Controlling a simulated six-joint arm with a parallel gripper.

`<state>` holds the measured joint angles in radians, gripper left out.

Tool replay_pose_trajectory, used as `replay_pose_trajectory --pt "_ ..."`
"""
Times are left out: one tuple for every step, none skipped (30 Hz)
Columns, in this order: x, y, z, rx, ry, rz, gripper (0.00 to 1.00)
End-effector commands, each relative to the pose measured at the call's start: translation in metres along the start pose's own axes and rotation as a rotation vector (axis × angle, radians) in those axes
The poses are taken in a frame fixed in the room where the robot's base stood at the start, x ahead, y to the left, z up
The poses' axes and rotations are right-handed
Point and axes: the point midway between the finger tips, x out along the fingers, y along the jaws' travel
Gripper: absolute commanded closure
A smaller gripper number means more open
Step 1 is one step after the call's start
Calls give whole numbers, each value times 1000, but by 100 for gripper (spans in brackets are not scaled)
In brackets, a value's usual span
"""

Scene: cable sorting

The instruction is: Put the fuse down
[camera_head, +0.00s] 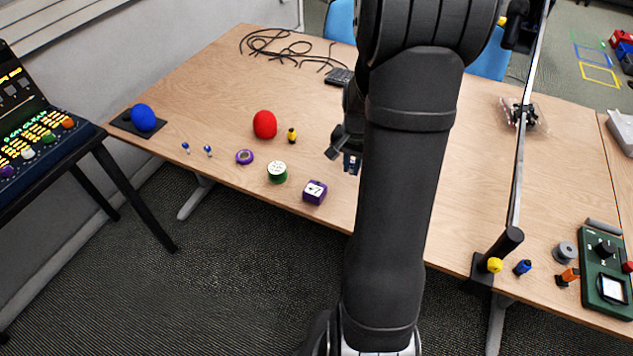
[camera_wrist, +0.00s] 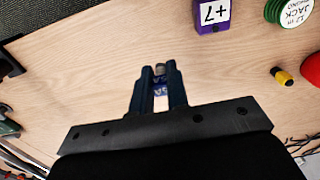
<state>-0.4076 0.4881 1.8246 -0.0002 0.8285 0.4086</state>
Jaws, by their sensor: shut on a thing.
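My arm hides part of the gripper there. I cannot tell whether the fuse touches the table.
A purple box (camera_head: 314,192), green-and-white spool (camera_head: 277,172), purple ring (camera_head: 244,157), yellow-black piece (camera_head: 292,135) and red ball (camera_head: 264,125) lie left of my gripper. A blue ball (camera_head: 143,117) is farther left. Black cables (camera_head: 275,45) lie at the back. Bare wood surrounds my gripper.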

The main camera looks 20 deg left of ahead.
Motion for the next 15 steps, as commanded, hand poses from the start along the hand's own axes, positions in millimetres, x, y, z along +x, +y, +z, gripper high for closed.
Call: replay_pose_trajectory --pt "9 -13 1 -7 -4 2 100" --pt "13 -20 1 -7 -3 2 100" --pt "19 -30 2 -8 -4 2 100" --pt "23 -37 2 -7 -3 2 100" --pt "27 -44 2 -7 -3 2 100" --pt "32 -53 2 -6 -3 2 100" --pt "36 -60 2 -6 -2 1 100" --pt "40 -66 2 -6 -2 1 100" --pt "44 -73 3 -5 -2 1 100" --pt "47 -78 3 -5 -3 2 100" --pt "50 -82 3 -4 -2 1 100" --pt "52 -87 2 -3 -1 1 100" --pt "54 -90 2 -3 -1 1 100" --pt "56 -92 3 -3 -1 1 100" --pt "57 -94 2 -2 0 0 100"
